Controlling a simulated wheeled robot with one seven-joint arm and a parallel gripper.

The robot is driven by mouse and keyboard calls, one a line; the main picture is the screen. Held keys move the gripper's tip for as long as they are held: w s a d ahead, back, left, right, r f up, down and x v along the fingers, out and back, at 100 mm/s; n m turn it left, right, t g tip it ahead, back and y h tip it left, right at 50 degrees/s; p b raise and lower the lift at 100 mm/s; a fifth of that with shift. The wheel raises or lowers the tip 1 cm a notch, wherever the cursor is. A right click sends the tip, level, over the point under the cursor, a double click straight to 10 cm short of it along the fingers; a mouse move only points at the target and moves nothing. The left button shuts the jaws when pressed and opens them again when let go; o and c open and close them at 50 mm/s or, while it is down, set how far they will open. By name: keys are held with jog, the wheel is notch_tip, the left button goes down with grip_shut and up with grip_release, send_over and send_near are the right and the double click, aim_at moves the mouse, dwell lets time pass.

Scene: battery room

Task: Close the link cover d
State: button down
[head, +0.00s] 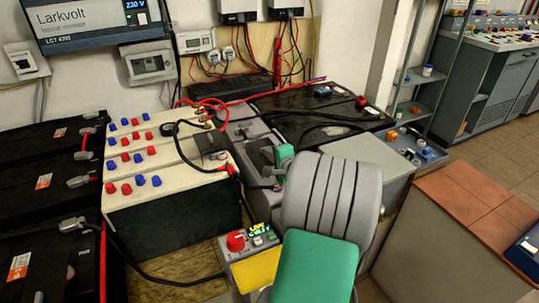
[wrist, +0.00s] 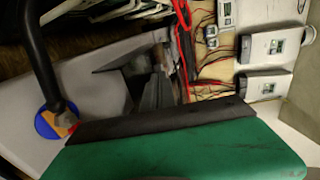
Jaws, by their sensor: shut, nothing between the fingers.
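My gripper (head: 269,154) is shut and empty, low over the grey casing (head: 240,132) between the cream battery and the black batteries at the back. My grey and green arm hides part of this area in the head view. In the wrist view the dark grey fingers (wrist: 150,88) are close together in front of a light grey surface. My green wrist part fills the bottom of that view. No letter marking link cover d is readable, and I cannot tell which grey piece is that cover or how far open it stands. Contact is unclear.
A cream battery (head: 150,150) with red and blue caps stands left of the casing. A thick black cable (wrist: 38,60) passes close by in the wrist view. Red cables lie behind. A control box (head: 250,240) with a red knob stands below.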

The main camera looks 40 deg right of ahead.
jog(key=shift+w+d, duration=0.1)
jog(key=shift+w, duration=0.15)
